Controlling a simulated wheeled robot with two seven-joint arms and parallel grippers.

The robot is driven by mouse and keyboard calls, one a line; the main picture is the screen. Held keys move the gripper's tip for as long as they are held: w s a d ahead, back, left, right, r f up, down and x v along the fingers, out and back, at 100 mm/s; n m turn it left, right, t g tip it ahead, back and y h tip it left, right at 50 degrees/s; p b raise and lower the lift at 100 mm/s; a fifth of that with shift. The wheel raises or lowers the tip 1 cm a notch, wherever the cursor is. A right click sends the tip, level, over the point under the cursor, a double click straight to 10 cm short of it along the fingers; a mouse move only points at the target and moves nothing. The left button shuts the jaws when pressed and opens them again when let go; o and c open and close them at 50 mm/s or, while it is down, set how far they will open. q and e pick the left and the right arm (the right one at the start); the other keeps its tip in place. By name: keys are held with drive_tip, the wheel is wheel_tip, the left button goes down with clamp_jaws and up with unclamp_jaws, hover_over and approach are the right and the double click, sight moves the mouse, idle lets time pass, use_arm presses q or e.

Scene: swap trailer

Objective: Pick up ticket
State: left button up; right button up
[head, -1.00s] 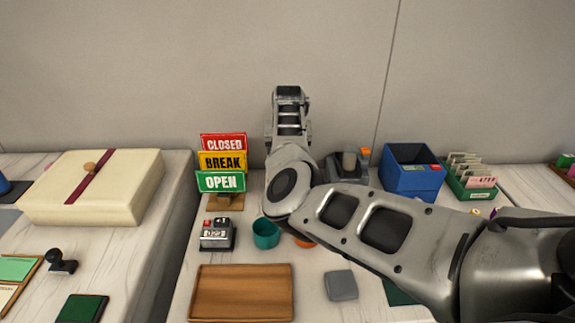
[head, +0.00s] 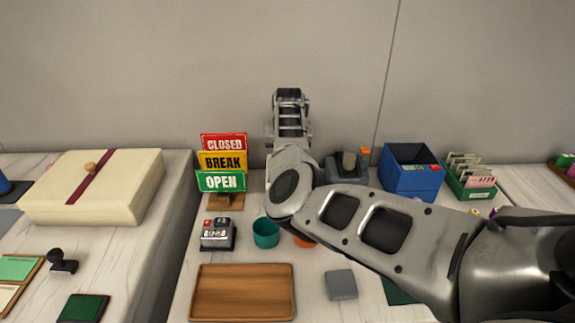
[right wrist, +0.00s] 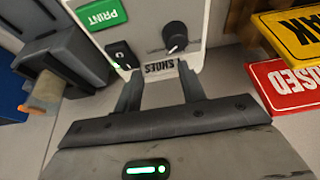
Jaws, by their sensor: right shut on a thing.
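A small white ticket (right wrist: 160,68) marked SHOES, upside down in the right wrist view, lies between my right gripper's (right wrist: 158,77) fingertips at the edge of a white machine (right wrist: 143,42). My right gripper is shut on the ticket. The machine face has a green PRINT button (right wrist: 102,14), a black knob (right wrist: 175,37) and a black switch (right wrist: 121,55). I cannot tell whether the ticket is clear of the machine. In the head view my right arm hides the gripper fingers, the ticket and the machine. My left gripper is not in view.
A sign stand (head: 222,182) with CLOSED, BREAK and OPEN plates stands left of my right arm. A counter device (head: 217,235), teal cup (head: 266,233) and wooden tray (head: 242,293) are nearer. A blue box (head: 411,180) and a green card holder (head: 468,188) stand right.

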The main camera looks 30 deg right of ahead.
wheel_tip(320, 180, up, 10)
drive_tip(key=shift+r+b, duration=0.25)
drive_tip(key=shift+b, duration=0.15)
idle(0.5)
drive_tip(key=shift+p, duration=0.75)
